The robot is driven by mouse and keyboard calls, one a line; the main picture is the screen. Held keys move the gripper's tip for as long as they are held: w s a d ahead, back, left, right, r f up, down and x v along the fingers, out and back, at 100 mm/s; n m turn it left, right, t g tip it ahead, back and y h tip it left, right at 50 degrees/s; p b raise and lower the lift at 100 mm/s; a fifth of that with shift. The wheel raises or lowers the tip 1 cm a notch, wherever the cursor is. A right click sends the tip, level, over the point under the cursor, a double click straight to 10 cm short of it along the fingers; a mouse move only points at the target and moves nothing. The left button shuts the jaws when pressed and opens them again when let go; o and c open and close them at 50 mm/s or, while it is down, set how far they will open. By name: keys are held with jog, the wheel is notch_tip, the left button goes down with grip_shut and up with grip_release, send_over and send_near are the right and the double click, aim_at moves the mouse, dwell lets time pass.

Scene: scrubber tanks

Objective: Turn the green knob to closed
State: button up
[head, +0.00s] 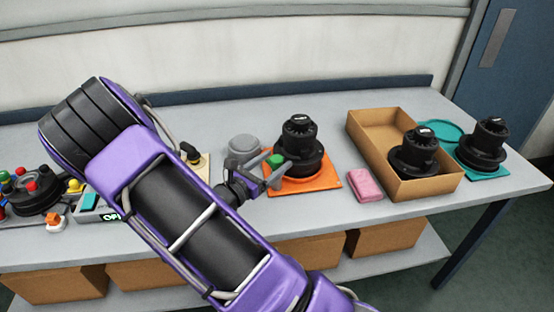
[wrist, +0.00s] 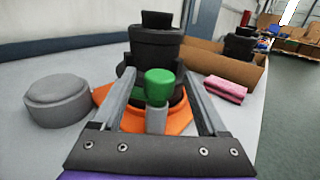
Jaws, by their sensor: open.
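The green knob (head: 275,161) sits at the front left of a black scrubber tank (head: 302,143) on an orange mat (head: 328,181). In the wrist view the green knob (wrist: 160,86) stands upright on a grey stem, in front of the black tank (wrist: 152,48). My gripper (head: 266,175) is open. In the wrist view its two fingers (wrist: 160,92) extend forward on either side of the knob, with a gap visible on each side. Whether the fingertips reach past the knob is hard to tell. The knob's open or closed marking is not visible.
A grey round lid (head: 243,147) is left of the tank. A pink cloth (head: 364,184) and a cardboard box (head: 431,186) with another black tank lie to the right. A further tank (head: 484,141) stands on teal. Colored controls (head: 30,190) are at the far left.

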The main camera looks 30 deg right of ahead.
jog(key=shift+x, duration=0.85)
grip_shut()
